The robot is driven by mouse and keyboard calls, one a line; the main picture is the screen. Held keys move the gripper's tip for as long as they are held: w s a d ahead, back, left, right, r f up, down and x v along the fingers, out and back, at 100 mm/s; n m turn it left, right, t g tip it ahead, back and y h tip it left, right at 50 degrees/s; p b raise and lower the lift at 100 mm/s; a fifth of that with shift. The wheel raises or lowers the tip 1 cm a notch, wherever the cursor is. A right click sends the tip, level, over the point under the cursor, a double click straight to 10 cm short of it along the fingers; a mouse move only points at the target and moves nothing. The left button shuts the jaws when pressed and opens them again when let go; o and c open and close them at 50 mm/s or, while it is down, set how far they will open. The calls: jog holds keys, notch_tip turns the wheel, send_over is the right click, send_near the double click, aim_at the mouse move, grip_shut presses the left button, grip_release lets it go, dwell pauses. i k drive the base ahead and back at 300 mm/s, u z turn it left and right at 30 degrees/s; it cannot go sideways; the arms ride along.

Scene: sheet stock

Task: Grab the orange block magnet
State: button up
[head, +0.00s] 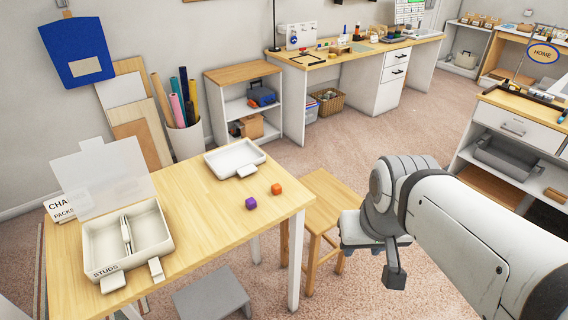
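My gripper (394,277) hangs at the end of my arm, right of the table and well apart from the orange block. Only part of it shows, and I cannot make out its fingers clearly or any held thing.
A white tray (234,159) lies behind the blocks. An open lidded box marked STUDS (108,262) stands at the table's left. A wooden stool (322,190) stands between the table and my arm. A grey step (211,300) is in front.

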aim_at(276, 187)
jog(key=u, duration=0.1)
jog(key=i, duration=0.9)
jog(key=z, duration=0.05)
